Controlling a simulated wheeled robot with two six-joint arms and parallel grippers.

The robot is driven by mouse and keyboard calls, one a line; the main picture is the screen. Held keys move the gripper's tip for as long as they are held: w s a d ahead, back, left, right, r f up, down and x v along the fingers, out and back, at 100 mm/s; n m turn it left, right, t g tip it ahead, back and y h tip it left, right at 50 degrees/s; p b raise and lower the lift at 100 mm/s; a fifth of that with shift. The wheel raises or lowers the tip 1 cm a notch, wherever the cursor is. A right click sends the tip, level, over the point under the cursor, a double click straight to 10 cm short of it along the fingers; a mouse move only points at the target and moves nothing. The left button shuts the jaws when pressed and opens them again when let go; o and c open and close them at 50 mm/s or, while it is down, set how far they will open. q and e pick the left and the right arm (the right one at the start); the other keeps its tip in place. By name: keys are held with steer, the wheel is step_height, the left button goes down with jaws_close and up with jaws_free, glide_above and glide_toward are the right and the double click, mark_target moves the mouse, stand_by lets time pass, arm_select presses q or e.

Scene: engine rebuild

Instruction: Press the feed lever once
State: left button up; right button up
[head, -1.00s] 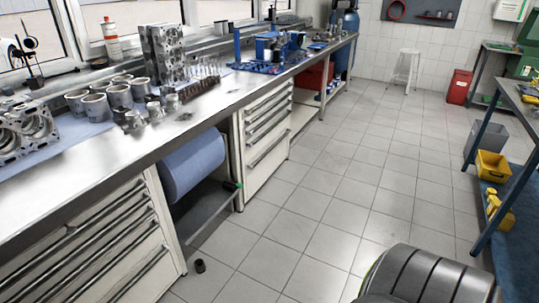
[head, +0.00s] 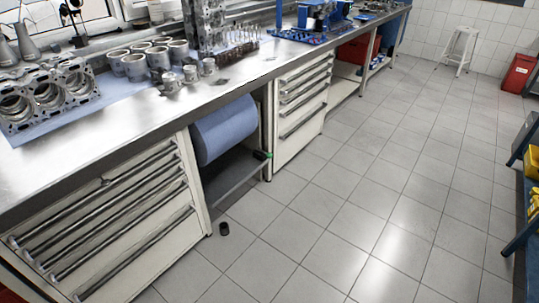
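A large blue roll (head: 225,130) hangs under the steel workbench, in the gap between two white drawer units. Below it a thin grey bar (head: 238,182) slants up to the right and ends in a green and black tip (head: 262,155) by the right drawer unit. This bar may be the feed lever; I cannot tell for sure. Nothing touches the tip. Neither of my grippers is in view.
The bench (head: 140,120) carries an engine block (head: 48,98), several cylinder liners (head: 135,66) and pistons. A small black cylinder (head: 224,228) stands on the tiled floor before the gap. The floor (head: 340,190) is otherwise clear. A white stool (head: 460,48) and red bin (head: 518,73) stand far off.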

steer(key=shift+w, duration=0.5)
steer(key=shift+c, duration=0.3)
